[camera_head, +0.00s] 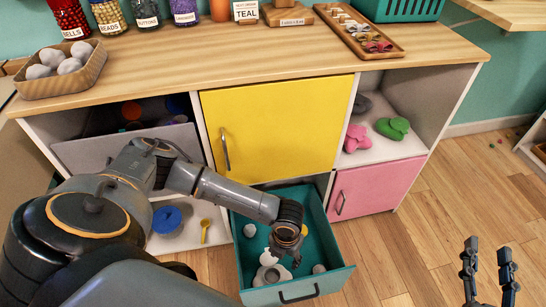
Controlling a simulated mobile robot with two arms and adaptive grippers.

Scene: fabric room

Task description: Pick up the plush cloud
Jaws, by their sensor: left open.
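A pale, lumpy plush shape (271,275), which looks like the plush cloud, lies in the open teal drawer (333,276). Part of it is hidden by my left gripper, so its full outline does not show. My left gripper (287,253) points down into the drawer, directly above and beside the pale shape. It is open; I cannot tell whether it touches the shape. My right gripper (489,276) is at the bottom right, over the wooden floor, with its two fingers apart and nothing between them.
Small pale balls (249,230) lie in the drawer. The yellow door (277,130) and pink door (375,188) are shut. Pink (356,138) and green (392,128) soft items sit on the right shelf. The floor (420,235) right of the drawer is clear.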

